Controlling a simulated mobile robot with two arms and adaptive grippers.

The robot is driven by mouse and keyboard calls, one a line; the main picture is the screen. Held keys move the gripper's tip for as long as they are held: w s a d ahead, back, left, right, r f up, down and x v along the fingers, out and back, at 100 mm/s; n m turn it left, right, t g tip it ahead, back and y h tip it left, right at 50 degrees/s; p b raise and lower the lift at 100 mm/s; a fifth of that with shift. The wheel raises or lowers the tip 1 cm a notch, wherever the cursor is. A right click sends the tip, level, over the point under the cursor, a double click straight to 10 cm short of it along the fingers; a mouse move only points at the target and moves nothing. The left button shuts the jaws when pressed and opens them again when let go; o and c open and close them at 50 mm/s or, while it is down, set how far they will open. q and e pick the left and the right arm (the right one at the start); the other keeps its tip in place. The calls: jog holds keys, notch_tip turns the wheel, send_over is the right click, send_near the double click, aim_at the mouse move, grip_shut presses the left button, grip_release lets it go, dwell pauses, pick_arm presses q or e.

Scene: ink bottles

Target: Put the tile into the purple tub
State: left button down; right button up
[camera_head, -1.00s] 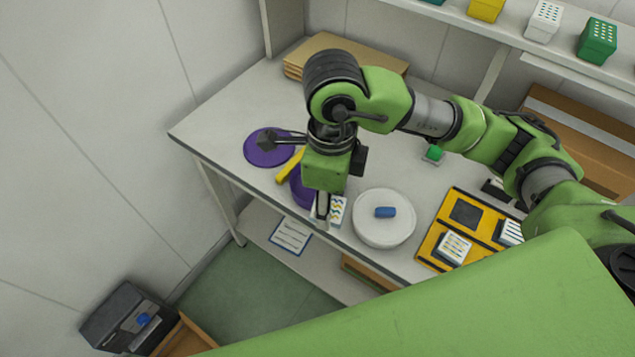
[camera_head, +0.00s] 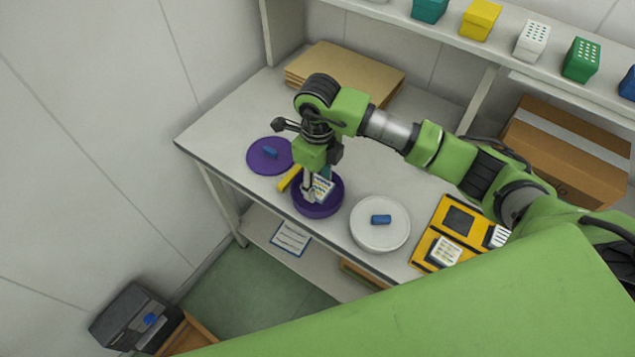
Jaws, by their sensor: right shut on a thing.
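The purple tub (camera_head: 318,210) stands on the table near its front edge. My right gripper (camera_head: 311,190) points down over the tub and is shut on a white tile (camera_head: 322,188) with coloured marks. The tile is tilted and appears within the tub's outline; I cannot tell whether it touches the inside. A round purple lid (camera_head: 262,165) with a blue handle lies to the left of the tub. My left gripper is not in view.
A round white lidded tub (camera_head: 372,235) with a blue handle stands right of the purple tub. A yellow tray (camera_head: 424,253) holds more tiles. A yellow object (camera_head: 287,181) lies between lid and tub. Brown boards (camera_head: 345,68) lie at the back.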

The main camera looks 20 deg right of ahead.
aim_at(317, 182)
jog(key=shift+w+f, duration=0.45)
jog(key=shift+f, duration=0.05)
notch_tip(317, 182, down, 3)
jog(key=shift+w+d+r+p, duration=0.1)
jog(key=shift+w+r+p, duration=0.05)
jog(key=shift+p, duration=1)
jog(key=shift+f, duration=0.4)
jog(key=shift+f, duration=0.1)
jog(key=shift+f, duration=0.15)
jog(key=o, duration=1.2)
jog(key=shift+c, duration=0.2)
